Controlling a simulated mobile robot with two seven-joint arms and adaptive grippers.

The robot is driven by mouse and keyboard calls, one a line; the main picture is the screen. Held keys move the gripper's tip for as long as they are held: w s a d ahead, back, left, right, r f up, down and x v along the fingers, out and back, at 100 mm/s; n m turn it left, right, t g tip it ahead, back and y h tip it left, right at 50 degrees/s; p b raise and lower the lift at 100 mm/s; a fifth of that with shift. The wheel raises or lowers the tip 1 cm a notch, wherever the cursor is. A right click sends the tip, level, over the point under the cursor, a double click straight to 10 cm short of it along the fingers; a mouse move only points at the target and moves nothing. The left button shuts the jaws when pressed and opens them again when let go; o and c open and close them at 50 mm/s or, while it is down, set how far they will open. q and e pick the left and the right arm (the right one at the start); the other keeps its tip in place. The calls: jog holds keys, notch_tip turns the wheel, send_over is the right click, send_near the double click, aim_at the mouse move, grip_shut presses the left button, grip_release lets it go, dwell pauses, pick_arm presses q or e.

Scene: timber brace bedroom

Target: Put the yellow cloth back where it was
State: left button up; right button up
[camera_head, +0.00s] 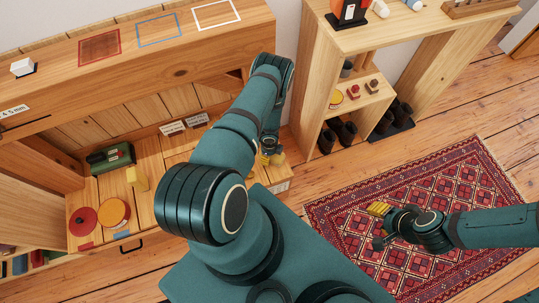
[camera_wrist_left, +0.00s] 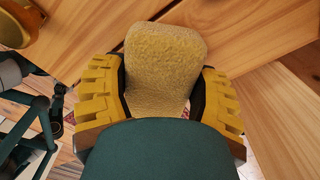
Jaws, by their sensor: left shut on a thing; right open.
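The yellow cloth (camera_wrist_left: 165,65) is a rough-textured, rounded piece between the two yellow fingers of my left gripper (camera_wrist_left: 162,100) in the left wrist view. My left gripper is shut on it. In the head view, this gripper (camera_head: 268,158) is at the right end of the wooden desk surface, mostly hidden behind my own arm, with a bit of yellow showing. I cannot tell whether the cloth touches the surface. My right gripper (camera_head: 382,222) is open and empty above the patterned rug.
A shelf unit (camera_head: 310,75) stands behind the red rug (camera_head: 440,190).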

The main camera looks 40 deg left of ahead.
pick_arm(q)
jog(key=shift+r, duration=0.15)
jog(key=shift+f, duration=0.25)
jog(key=o, duration=1.2)
jog(key=shift+r, duration=0.1)
jog(key=shift+r, duration=0.1)
